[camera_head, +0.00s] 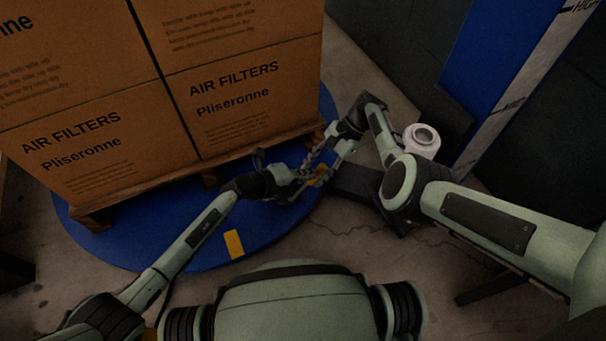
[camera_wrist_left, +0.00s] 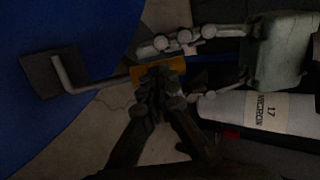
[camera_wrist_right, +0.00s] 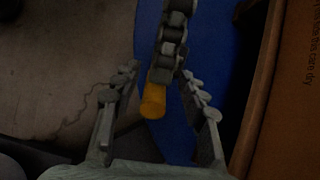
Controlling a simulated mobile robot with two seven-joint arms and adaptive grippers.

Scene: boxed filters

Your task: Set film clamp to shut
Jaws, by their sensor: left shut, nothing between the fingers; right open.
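What looks like the film clamp's orange grip (camera_head: 319,177) shows between my two grippers, low beside the pallet. In the left wrist view the orange grip (camera_wrist_left: 158,71) sits at the end of a bent grey rod (camera_wrist_left: 75,85) from a dark plate (camera_wrist_left: 54,72). My left gripper (camera_head: 300,174) is shut and empty, its tips at or very near the grip; contact is unclear. My right gripper (camera_head: 322,163) is open, its fingers on either side of the orange grip (camera_wrist_right: 153,101) and my left fingertips. The grippers partly hide the clamp, so its setting cannot be told.
Stacked air filter boxes (camera_head: 240,100) stand on a wooden pallet (camera_head: 150,192) over a blue round turntable (camera_head: 200,250). A white film roll (camera_head: 422,141), marked 17 MICRON in the left wrist view (camera_wrist_left: 265,112), stands near my right arm. A blue mast (camera_head: 490,75) rises behind.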

